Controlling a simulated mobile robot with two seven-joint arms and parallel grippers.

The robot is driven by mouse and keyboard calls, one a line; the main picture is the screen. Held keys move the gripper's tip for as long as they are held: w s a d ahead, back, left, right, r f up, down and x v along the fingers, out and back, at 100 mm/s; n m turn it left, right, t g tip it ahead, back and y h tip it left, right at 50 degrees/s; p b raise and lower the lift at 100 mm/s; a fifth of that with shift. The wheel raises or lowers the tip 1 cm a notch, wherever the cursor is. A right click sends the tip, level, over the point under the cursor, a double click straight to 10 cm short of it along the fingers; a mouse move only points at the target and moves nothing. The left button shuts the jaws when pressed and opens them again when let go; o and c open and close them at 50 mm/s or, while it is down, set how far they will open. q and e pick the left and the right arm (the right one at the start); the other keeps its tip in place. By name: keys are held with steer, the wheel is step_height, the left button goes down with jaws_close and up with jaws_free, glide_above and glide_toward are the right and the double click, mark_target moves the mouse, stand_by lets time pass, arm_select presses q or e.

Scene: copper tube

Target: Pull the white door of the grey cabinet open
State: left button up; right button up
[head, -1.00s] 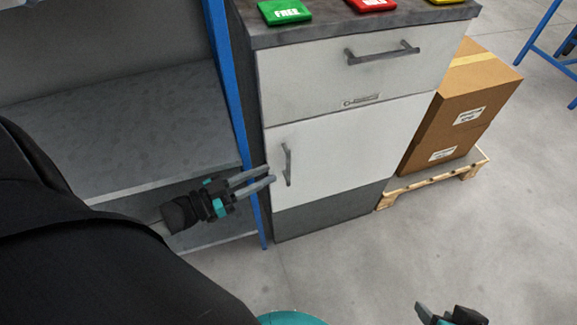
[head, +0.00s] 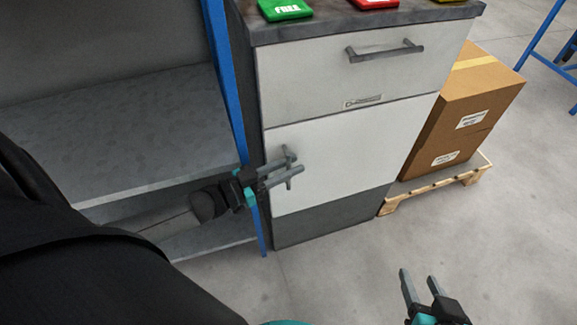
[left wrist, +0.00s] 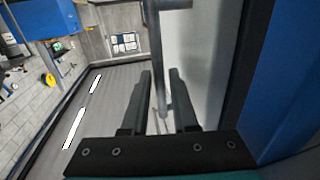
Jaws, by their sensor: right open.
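The grey cabinet (head: 335,217) has a white door (head: 350,150) below a white drawer; the door looks shut. Its upright bar handle (head: 287,151) is near the door's left edge. My left gripper (head: 297,164) is at the handle, coming from the left, with its fingers apart. In the left wrist view the handle (left wrist: 160,60) runs between the two fingers (left wrist: 160,88), very close to the right one; I cannot tell whether it touches. My right gripper (head: 419,275) is open and empty at the lower right, over the floor.
A grey shelf (head: 130,130) with a blue post (head: 229,100) stands just left of the cabinet. Cardboard boxes (head: 455,120) on a wooden pallet (head: 440,187) stand to the right. Colored cards lie on the cabinet top. The floor before the door is clear.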

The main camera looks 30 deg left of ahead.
arm_select(q)
jaws_close()
stand_by(1.4)
